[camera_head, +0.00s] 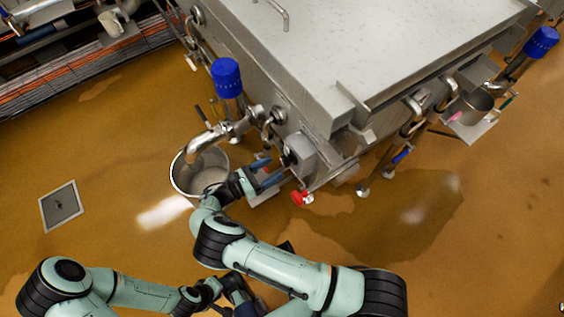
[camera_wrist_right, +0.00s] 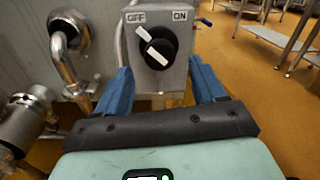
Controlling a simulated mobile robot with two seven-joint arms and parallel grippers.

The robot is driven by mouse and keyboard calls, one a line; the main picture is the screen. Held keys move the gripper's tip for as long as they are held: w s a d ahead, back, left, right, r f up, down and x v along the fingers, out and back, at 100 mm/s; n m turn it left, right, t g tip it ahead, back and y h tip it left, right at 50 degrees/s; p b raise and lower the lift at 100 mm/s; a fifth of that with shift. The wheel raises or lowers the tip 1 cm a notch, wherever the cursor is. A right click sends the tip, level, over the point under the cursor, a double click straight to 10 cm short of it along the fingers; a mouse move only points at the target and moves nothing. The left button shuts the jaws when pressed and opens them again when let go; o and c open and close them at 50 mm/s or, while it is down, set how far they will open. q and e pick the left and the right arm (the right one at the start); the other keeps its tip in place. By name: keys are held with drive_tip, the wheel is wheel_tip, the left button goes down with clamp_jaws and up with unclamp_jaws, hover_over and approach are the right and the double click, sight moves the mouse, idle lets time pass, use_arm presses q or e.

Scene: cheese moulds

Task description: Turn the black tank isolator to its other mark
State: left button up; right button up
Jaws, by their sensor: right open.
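The black tank isolator knob (camera_wrist_right: 152,46) sits on the front of a grey box (camera_wrist_right: 180,70) with OFF and ON labels along its top. Its white bar slants up-left, with the upper end towards OFF. In the head view the box (camera_head: 306,150) is fixed to the tank's near side and the knob (camera_head: 288,159) is small. My right gripper (camera_head: 275,169) is open in front of the box. In the wrist view its blue fingers (camera_wrist_right: 163,84) stand apart, below and either side of the knob, apparently not touching it. My left gripper (camera_head: 238,290) is low in the head view, partly hidden by my right arm.
The big steel tank (camera_head: 340,45) fills the upper middle. A steel bucket (camera_head: 182,180) stands under a curved outlet pipe left of my right gripper. A red valve handle (camera_head: 298,198) is just below the box. A blue-capped valve (camera_head: 227,78) rises nearby. Floor at lower right is clear.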

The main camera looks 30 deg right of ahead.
sight(288, 160)
use_arm(q)
drive_tip(key=shift+s+d+r, duration=0.15)
drive_tip(key=shift+s+r, duration=0.05)
drive_tip(key=shift+s, duration=0.1)
use_arm(e)
drive_tip(key=shift+w+d, duration=0.1)
drive_tip(key=shift+d, duration=2.25)
drive_tip(key=c, duration=1.1)
drive_tip(key=shift+o, duration=0.2)
use_arm(q)
drive_tip(key=shift+w+f, duration=0.1)
use_arm(e)
drive_tip(key=shift+m, duration=0.4)
use_arm(q)
drive_tip(key=shift+w+a+f+t+b, duration=0.15)
drive_tip(key=shift+w+a+f+b, duration=0.1)
drive_tip(key=shift+w+f+b, duration=0.25)
drive_tip(key=shift+w+a+f+t+b, duration=0.15)
drive_tip(key=shift+w+a+f, duration=0.15)
drive_tip(key=shift+w, duration=0.25)
use_arm(e)
drive_tip(key=shift+w+a+r+m+t+y, duration=0.15)
drive_tip(key=shift+m+t, duration=0.1)
drive_tip(key=shift+m, duration=3.9)
drive_tip(key=shift+s+d+f+m+t+y, duration=0.15)
drive_tip(key=shift+m+t, duration=0.1)
drive_tip(key=shift+m, duration=3.9)
drive_tip(key=shift+w+a+r, duration=0.1)
